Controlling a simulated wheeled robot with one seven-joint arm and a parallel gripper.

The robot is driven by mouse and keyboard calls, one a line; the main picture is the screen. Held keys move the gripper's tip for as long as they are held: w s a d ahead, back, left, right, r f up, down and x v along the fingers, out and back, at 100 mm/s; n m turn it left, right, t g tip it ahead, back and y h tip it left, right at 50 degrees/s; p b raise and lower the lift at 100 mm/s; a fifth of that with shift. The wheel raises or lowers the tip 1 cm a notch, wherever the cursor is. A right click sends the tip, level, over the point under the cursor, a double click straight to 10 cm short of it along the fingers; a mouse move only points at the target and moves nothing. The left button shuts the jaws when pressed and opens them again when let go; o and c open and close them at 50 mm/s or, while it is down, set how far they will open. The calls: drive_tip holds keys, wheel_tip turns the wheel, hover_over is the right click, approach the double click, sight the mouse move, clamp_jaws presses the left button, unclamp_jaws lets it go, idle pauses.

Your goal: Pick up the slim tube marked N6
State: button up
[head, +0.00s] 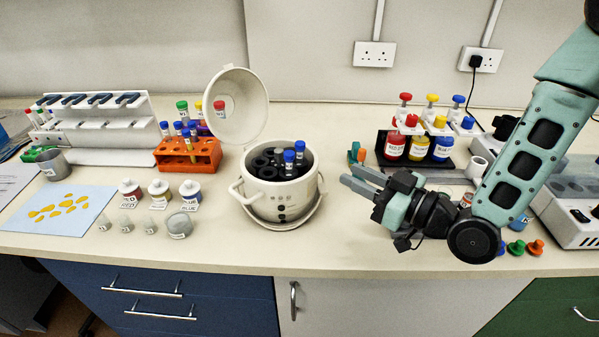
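Slim capped tubes stand in an orange rack (188,160) left of centre, with blue, green, yellow and red caps showing. A red-capped tube (220,110) there has a white label. Two blue-capped tubes (289,163) stand in the dark rotor of the open white centrifuge pot (283,207). The labels are too small to read, so I cannot tell which tube is N6. My gripper (348,174) is to the right of the pot, above the bench, pointing left. Its two fingers are apart with nothing between them.
The pot's raised lid (239,90) stands just right of the orange rack. Small labelled jars (160,193) and a blue sheet (62,212) lie left. A bottle stand (416,160) is behind my gripper. Bench front is clear between the pot and my arm.

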sight(306, 165)
drive_tip(key=shift+p+x, duration=2.65)
drive_tip(key=shift+x, duration=3.85)
drive_tip(key=shift+d, duration=0.1)
clamp_jaws()
